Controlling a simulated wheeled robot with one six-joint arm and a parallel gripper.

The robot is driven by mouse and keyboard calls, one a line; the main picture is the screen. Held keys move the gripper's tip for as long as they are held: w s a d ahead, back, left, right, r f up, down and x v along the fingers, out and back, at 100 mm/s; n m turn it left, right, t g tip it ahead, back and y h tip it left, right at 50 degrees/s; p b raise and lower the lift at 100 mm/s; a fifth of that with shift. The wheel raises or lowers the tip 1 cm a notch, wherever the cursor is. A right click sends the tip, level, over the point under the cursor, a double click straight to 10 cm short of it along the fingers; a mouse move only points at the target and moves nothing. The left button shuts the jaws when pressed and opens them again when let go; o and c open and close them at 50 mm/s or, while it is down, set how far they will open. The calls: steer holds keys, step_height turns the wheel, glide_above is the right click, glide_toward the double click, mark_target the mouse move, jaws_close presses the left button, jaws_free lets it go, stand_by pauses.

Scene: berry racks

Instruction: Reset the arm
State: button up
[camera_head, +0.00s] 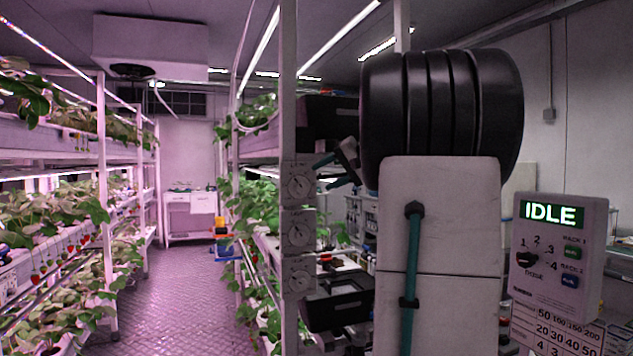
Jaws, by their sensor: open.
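My arm fills the right middle of the head view, with a black ribbed joint (442,115) above a pale link (437,250) that carries a teal cable. My gripper (326,173) shows small to the left of the black joint, beside the white rack post (290,130). Its two dark fingers point left and stand apart, with nothing seen between them. The rest of the wrist is partly hidden behind the joint.
A control box (560,245) reading IDLE stands at right. Dark trays (335,300) sit below my gripper.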

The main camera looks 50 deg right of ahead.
steer(key=shift+s+r, duration=0.1)
steer(key=shift+s, duration=0.2)
stand_by(0.4)
